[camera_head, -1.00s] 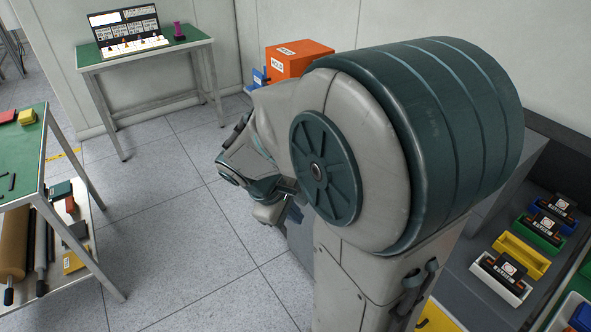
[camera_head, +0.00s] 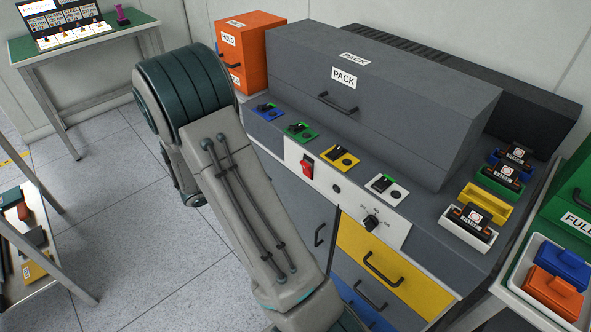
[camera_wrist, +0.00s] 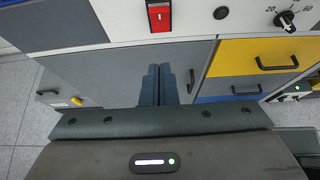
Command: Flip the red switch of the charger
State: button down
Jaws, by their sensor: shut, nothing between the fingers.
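The red switch (camera_head: 306,168) sits in a white panel (camera_head: 329,182) on the front of the grey charger (camera_head: 403,211). In the wrist view the red switch (camera_wrist: 159,17) is at the top centre, with a black part above its red face. My gripper (camera_wrist: 158,82) is in the wrist view, its two fingers shut together and empty. The fingers show lower in the picture than the switch, apart from it, over the grey cabinet front (camera_wrist: 110,72). In the head view my arm hides the gripper.
A dark knob (camera_head: 371,222) is right of the switch on the panel. A yellow drawer (camera_head: 388,262) with a black handle is below. Several coloured slots line the ledge above. An orange box (camera_head: 251,52) stands behind my arm. Open floor (camera_head: 115,190) lies left.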

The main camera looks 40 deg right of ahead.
send_near(304, 168)
notch_tip(304, 168, down, 4)
jog(key=d, duration=0.3)
jog(key=d+r, duration=0.1)
jog(key=d, duration=0.1)
jog(key=shift+w, duration=0.15)
jog(key=shift+p, duration=0.35)
